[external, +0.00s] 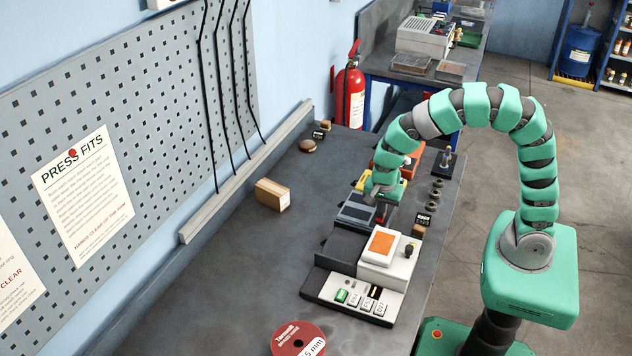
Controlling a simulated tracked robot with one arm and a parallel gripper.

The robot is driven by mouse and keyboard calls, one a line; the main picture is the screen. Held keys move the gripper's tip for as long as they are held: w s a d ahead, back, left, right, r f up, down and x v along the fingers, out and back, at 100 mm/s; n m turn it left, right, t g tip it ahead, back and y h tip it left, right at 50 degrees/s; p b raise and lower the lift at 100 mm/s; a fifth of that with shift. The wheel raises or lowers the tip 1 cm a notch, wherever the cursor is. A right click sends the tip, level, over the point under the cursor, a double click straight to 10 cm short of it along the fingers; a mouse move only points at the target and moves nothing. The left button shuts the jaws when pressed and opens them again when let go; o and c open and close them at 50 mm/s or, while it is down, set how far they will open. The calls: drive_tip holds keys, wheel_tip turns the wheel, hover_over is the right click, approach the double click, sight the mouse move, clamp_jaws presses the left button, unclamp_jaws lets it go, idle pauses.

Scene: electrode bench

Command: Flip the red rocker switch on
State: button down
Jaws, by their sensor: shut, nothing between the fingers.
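My gripper (381,205) is at the end of the green arm, pointing down over the middle of the bench. It is shut and empty, and shows small beside a blue-grey device (355,211). Whether it touches that device I cannot tell. A white box (402,262) in front of the gripper has an orange-red square (382,242) and a black knob on top. A low pale panel (328,289) in front of it carries a green key, several white keys and a tiny red dot.
A red-labelled spool (298,340) lies at the front. Yellow and orange-red items stand behind the gripper, and small dark parts line the right edge. A pegboard wall (150,110) rises at left.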

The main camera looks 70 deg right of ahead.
sight(379, 220)
drive_tip(key=shift+r, duration=0.1)
wheel_tip(379, 220, up, 14)
drive_tip(key=a, duration=0.1)
drive_tip(key=shift+a+p, duration=0.2)
drive_tip(key=shift+p, duration=0.1)
drive_tip(key=shift+f, duration=0.2)
drive_tip(key=shift+w+d+r+h, duration=0.15)
drive_tip(key=shift+d+h, duration=0.15)
drive_tip(key=shift+d, duration=0.15)
drive_tip(key=shift+b, duration=0.3)
drive_tip(key=f, duration=0.4)
drive_tip(key=d+f, duration=0.1)
drive_tip(key=f, duration=0.4)
drive_tip(key=d+f, duration=0.1)
drive_tip(key=f, duration=0.4)
